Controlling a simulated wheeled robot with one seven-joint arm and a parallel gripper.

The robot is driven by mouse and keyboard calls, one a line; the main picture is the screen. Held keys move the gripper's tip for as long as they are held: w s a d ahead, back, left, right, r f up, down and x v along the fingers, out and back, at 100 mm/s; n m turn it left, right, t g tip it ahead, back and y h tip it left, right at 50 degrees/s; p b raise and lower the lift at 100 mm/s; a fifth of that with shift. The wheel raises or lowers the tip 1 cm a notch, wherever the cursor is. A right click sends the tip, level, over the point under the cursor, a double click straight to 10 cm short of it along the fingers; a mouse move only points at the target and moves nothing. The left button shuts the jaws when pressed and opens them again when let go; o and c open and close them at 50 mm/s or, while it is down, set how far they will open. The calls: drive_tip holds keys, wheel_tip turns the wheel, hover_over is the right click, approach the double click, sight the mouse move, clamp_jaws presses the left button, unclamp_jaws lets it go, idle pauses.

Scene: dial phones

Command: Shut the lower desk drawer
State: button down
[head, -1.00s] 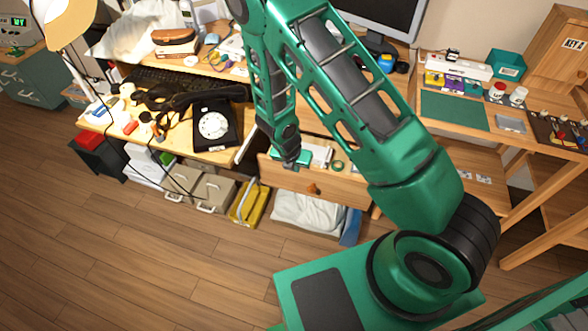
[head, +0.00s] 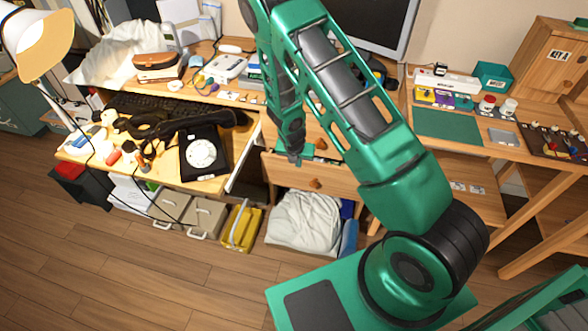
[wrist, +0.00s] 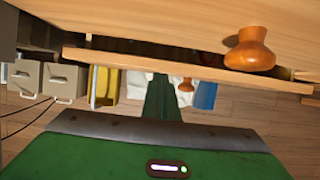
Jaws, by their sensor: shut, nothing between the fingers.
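The lower desk drawer (head: 335,184) has a light wood front with a round orange-brown knob (head: 315,183). It stands partly open; in the wrist view its front (wrist: 240,76) shows edge-on below the upper drawer front (wrist: 150,18), with a dark gap between them. My gripper (head: 293,157) is shut and empty, at the left part of the lower drawer front. In the wrist view my green gripper (wrist: 163,97) reaches toward that front, left of its knob (wrist: 185,85). I cannot tell whether the fingertips touch the wood. The drawer's inside is mostly hidden.
The upper drawer's knob (wrist: 250,48) sticks out above. A black dial phone (head: 203,153) is on the desktop to the left. A yellow bin (head: 241,228), a white bag (head: 303,222) and beige boxes (head: 203,216) stand beneath. The floor in front is clear.

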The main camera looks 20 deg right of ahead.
idle(0.3)
drive_tip(key=s+a+r, duration=0.4)
drive_tip(key=s+r, duration=0.2)
drive_tip(key=r, duration=0.3)
wheel_tip(320, 180, down, 11)
drive_tip(key=s+a+t+h, duration=0.2)
drive_tip(key=h, duration=0.5)
drive_tip(key=s+a+f+t+h, duration=0.1)
drive_tip(key=a+f+t, duration=0.1)
drive_tip(key=a+t, duration=0.6)
drive_tip(key=w+d+t, duration=0.1)
drive_tip(key=w+d, duration=0.8)
drive_tip(key=w, duration=0.2)
drive_tip(key=shift+d, duration=0.35)
drive_tip(key=shift+r, duration=0.1)
